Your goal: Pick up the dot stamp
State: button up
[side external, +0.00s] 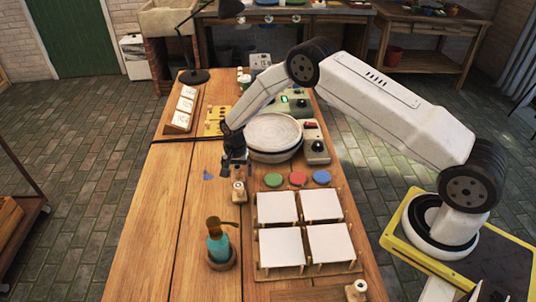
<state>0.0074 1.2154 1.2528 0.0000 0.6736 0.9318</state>
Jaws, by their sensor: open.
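My gripper (237,174) points down over the wooden table, left of the round pale plate (272,130). It is open, with nothing seen between its jaws. Just below its fingertips stands a small upright wooden piece with a pale top (239,192), which looks like a stamp. A similar small piece (356,290) stands at the near right edge of the table. Their stamping faces are hidden, so I cannot tell from this view which one bears the dot. I cannot tell whether the fingertips touch the piece below them.
Green (273,180), red (298,178) and blue (321,177) pads lie behind a wooden rack of white squares (280,246). A teal bottle (218,243) stands near the front. A small blue mark (208,176) lies left of my gripper. The table's left side is mostly clear.

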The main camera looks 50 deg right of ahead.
jog(key=shift+f, duration=1.25)
jog(key=shift+c, duration=0.2)
jog(key=c, duration=1.2)
jog(key=shift+r, duration=0.2)
jog(key=shift+r, duration=0.4)
jog(key=s+r, duration=0.8)
jog(key=s, duration=0.1)
jog(key=s+r, duration=0.4)
jog(key=s, duration=0.1)
